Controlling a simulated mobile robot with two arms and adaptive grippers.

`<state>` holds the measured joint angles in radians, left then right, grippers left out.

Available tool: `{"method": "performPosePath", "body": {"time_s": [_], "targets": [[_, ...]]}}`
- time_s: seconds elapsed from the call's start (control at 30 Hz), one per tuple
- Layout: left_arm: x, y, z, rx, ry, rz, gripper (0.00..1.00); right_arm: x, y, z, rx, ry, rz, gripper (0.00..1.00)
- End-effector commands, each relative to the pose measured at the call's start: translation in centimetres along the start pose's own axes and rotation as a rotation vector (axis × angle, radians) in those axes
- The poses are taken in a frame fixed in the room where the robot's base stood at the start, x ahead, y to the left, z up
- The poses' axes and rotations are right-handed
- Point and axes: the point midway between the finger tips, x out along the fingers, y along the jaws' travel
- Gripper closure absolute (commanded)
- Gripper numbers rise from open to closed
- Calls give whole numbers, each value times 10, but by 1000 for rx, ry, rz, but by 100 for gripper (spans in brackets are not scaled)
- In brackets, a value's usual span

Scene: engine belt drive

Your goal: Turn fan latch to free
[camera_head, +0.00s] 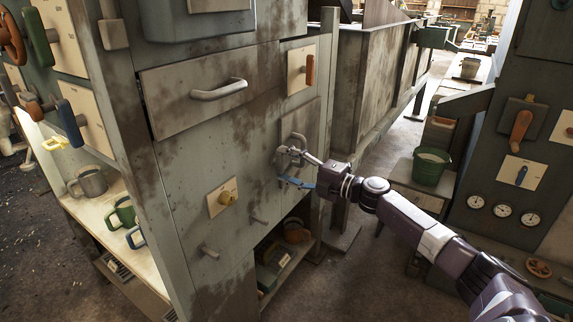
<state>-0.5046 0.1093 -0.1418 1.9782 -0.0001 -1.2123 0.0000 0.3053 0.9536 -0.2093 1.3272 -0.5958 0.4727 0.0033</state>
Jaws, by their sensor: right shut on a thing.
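My right gripper (292,156) reaches in from the right to the front of the weathered grey cabinet (180,150). A blue lever (298,183) sticks out just below the gripper. My left gripper is not in view.
A drawer with a bar handle (219,89) and an orange lever (310,70) sit above. Mugs (90,182) stand on the left shelf. A green bucket (431,166) and a gauge cabinet (500,180) are at right.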

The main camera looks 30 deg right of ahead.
Motion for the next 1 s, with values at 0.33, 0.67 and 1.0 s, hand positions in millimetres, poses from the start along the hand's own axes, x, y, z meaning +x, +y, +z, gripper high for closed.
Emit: {"method": "performPosePath", "body": {"time_s": [0.33, 0.67, 1.0], "targets": [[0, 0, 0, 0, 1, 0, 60, 0, 0, 2, 6, -4, 1, 40], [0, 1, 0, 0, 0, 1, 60, 0, 0, 0, 4, -1, 1, 25], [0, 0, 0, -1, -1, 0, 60, -15, -1, 1, 2, -1, -2, 25]]}}
